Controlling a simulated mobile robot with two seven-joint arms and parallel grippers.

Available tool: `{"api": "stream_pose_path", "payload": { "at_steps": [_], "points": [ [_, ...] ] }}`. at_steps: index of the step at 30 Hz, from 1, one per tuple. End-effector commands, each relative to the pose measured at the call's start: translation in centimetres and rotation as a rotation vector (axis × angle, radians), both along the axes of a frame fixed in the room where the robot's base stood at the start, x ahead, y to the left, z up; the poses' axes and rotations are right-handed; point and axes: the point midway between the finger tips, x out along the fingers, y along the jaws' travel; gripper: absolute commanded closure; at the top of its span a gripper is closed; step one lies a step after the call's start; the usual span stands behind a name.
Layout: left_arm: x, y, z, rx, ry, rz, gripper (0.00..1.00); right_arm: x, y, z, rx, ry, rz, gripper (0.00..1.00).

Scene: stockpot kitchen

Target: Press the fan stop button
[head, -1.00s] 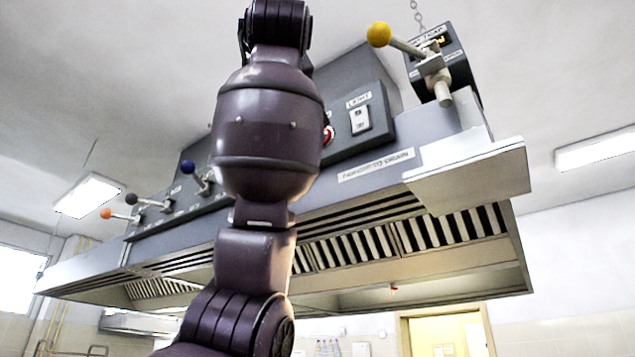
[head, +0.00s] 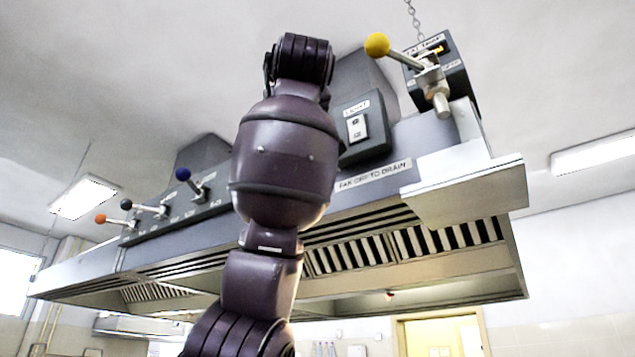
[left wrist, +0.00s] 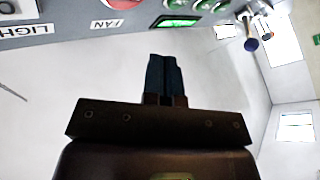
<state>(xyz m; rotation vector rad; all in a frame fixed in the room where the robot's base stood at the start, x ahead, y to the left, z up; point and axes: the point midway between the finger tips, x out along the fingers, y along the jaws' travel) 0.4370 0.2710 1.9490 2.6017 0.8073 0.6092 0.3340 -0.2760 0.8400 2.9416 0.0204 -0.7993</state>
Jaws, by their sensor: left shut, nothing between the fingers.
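A red round button (left wrist: 122,4) is cut by the top edge of the left wrist view, beside a "FAN" label (left wrist: 106,24). Several green round buttons (left wrist: 171,3) and a lit green display (left wrist: 178,21) are to its right on the grey panel. My left gripper (left wrist: 164,58) is shut and empty, pointing up at the panel, with its tips below the display and to the right of the red button. The gap to the panel is hard to judge. In the head view my left arm hides the red button and my gripper. My right gripper is in neither view.
The extractor hood (head: 440,280) fills the middle of the head view. On it are a light switch (head: 357,127), a yellow-knobbed lever (head: 377,45) at right, and blue (head: 183,174), black and orange-knobbed levers at left. A chain hangs at upper right.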

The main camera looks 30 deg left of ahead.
Motion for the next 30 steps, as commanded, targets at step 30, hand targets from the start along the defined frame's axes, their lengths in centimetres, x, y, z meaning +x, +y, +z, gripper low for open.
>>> {"api": "stream_pose_path", "payload": {
  "at_steps": [30],
  "points": [
    [3.9,-0.3,0.0,0.001,0.001,0.000,1.00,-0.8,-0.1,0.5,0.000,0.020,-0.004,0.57]
  ]
}}
